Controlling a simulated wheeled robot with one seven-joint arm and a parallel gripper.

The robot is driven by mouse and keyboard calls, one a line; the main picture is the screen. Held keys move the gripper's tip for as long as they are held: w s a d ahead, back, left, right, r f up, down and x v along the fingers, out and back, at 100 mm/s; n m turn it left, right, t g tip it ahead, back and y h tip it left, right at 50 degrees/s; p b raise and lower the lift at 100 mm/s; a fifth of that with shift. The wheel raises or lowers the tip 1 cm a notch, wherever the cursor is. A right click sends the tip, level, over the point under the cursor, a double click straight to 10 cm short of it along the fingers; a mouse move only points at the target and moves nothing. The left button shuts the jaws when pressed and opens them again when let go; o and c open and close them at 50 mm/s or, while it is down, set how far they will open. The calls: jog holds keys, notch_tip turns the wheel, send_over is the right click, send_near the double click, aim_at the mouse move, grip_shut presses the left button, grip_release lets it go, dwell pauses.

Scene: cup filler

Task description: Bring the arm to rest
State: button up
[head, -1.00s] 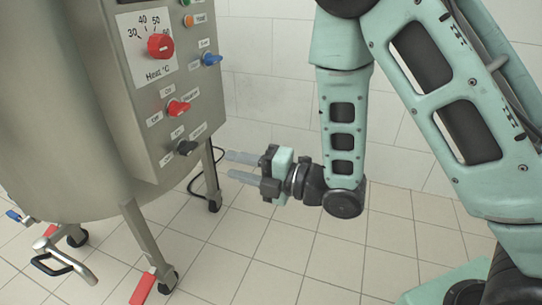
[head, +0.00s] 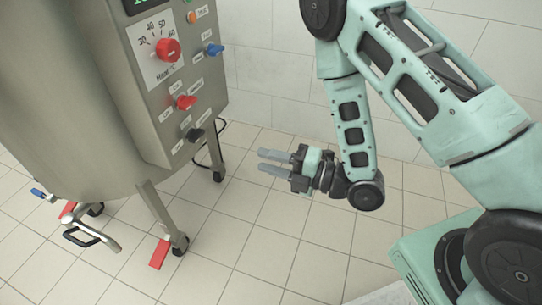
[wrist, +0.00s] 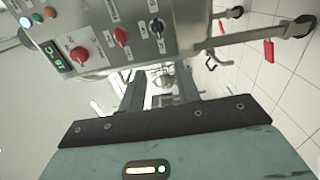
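My gripper (head: 270,161) is in the middle of the head view, in free air to the right of the steel machine. Its two grey fingers point left and stand apart with nothing between them. In the wrist view the two dark fingers (wrist: 160,92) also show spread and empty, with the machine beyond them. My arm hangs down from the upper right, bent at the elbow, with the wrist low over the floor. Nothing touches the gripper.
The steel machine (head: 75,130) fills the left, with a control panel (head: 165,90) carrying a red heat knob (head: 168,50) and several switches. It stands on wheeled legs (head: 165,222). A black cable (head: 222,135) runs behind it. The tiled floor (head: 240,240) is clear below the gripper.

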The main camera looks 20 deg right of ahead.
dwell(0.6)
jog(key=w+a+r+m+g+h, duration=0.1)
jog(key=w+a+m+g+h, duration=0.1)
jog(key=a+m+g+h, duration=0.35)
jog(key=s+d+r+m+g+h, duration=0.35)
jog(key=s+r+m, duration=0.25)
jog(key=s+m, duration=0.3)
jog(key=s+d+r+m+g+h, duration=0.25)
jog(key=s+r+m+h, duration=0.35)
jog(key=s, duration=0.6)
notch_tip(320, 180, up, 35)
jog(key=y+p, duration=0.1)
jog(key=p, duration=3.5)
jog(key=shift+w, duration=0.45)
jog(key=shift+f+m+t, duration=0.1)
jog(key=shift+m+t, duration=0.15)
